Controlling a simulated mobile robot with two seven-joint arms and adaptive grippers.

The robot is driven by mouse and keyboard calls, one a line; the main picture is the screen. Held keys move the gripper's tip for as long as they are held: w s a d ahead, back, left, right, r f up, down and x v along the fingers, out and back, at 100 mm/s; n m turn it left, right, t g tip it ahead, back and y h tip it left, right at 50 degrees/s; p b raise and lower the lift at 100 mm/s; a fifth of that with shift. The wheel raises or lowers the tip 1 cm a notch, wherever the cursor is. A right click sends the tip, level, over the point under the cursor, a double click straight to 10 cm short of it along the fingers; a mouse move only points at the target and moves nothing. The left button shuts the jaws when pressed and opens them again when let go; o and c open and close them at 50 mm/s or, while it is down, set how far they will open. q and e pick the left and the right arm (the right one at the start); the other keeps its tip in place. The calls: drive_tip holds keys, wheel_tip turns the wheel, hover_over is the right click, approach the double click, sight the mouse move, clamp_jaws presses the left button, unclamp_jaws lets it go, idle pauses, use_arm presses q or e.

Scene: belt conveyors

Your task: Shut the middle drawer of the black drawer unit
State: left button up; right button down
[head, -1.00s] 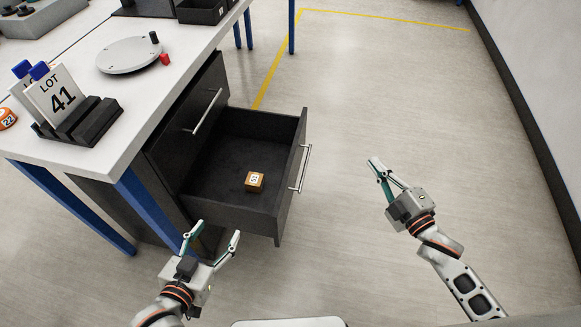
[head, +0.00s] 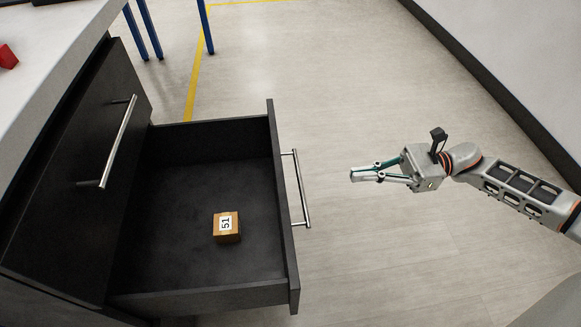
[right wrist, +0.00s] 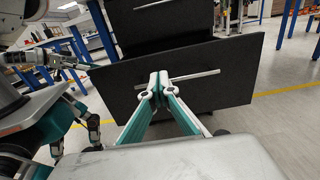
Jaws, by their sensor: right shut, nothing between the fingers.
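The black drawer unit (head: 66,185) stands at the left of the head view. One drawer (head: 283,215) is pulled well out, below a closed drawer with its own bar handle (head: 112,150). The open drawer's silver bar handle (head: 302,190) is on its front. My right gripper (head: 356,176) is shut and empty, to the right of this handle and apart from it, pointing towards it. In the right wrist view the shut fingertips (right wrist: 156,84) show in front of the drawer front (right wrist: 235,75). My left gripper (right wrist: 62,61) seems to show at the left there, its jaws unclear.
The floor (head: 340,90) right of the drawer is clear. A wall stands at far right.

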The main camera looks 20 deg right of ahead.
use_arm(q)
drive_tip(key=shift+w+a+r, duration=0.1)
use_arm(e)
hover_over(299, 180)
drive_tip(key=s+a, duration=0.2)
drive_tip(key=s, duration=0.2)
drive_tip(key=shift+w+d+r, duration=0.1)
drive_tip(key=shift+w+d, duration=0.05)
use_arm(q)
drive_tip(key=shift+s+d+f+n+b, duration=0.15)
drive_tip(key=shift+d+n+b, duration=0.1)
drive_tip(key=shift+d+n, duration=0.15)
drive_tip(key=shift+s+d+f+n+b, duration=0.1)
drive_tip(key=shift+s+d+n+b, duration=0.1)
drive_tip(key=shift+d+n, duration=0.15)
use_arm(e)
drive_tip(key=x, duration=2.8)
drive_tip(key=shift+a, duration=0.3)
drive_tip(key=shift+w+d, duration=0.1)
